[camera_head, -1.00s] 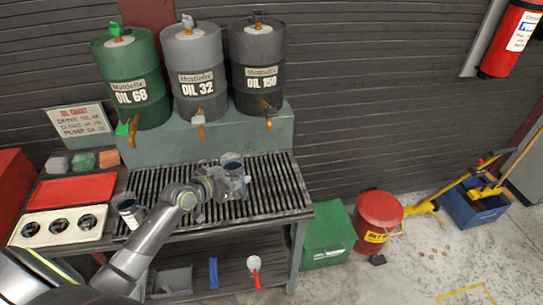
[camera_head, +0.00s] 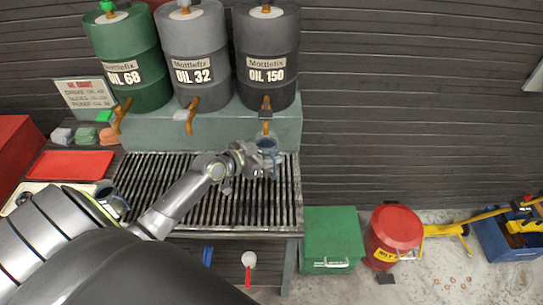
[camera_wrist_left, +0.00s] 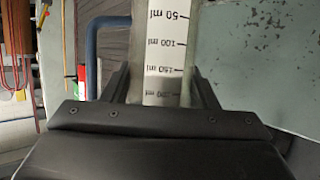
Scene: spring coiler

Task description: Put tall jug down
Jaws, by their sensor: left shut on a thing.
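The tall jug (camera_head: 268,145), clear with a blue rim, is in my left gripper (camera_head: 257,163) at the back right of the slatted grate (camera_head: 150,190). It is close below the tap of the OIL 150 drum. In the left wrist view the jug (camera_wrist_left: 167,50) has a white ml scale and a blue handle, and stands between the two dark fingers (camera_wrist_left: 160,92). The gripper is shut on it. The arm partly hides the jug, and I cannot tell if its base touches the grate. My right gripper is not in view.
The OIL 68 (camera_head: 130,60), OIL 32 (camera_head: 190,55) and OIL 150 (camera_head: 267,55) drums stand behind the grate, taps (camera_head: 266,108) jutting forward. Another blue-rimmed jug (camera_head: 115,205) stands at the left. The grate's right and front parts are clear. A green box (camera_head: 333,235) stands right of the bench.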

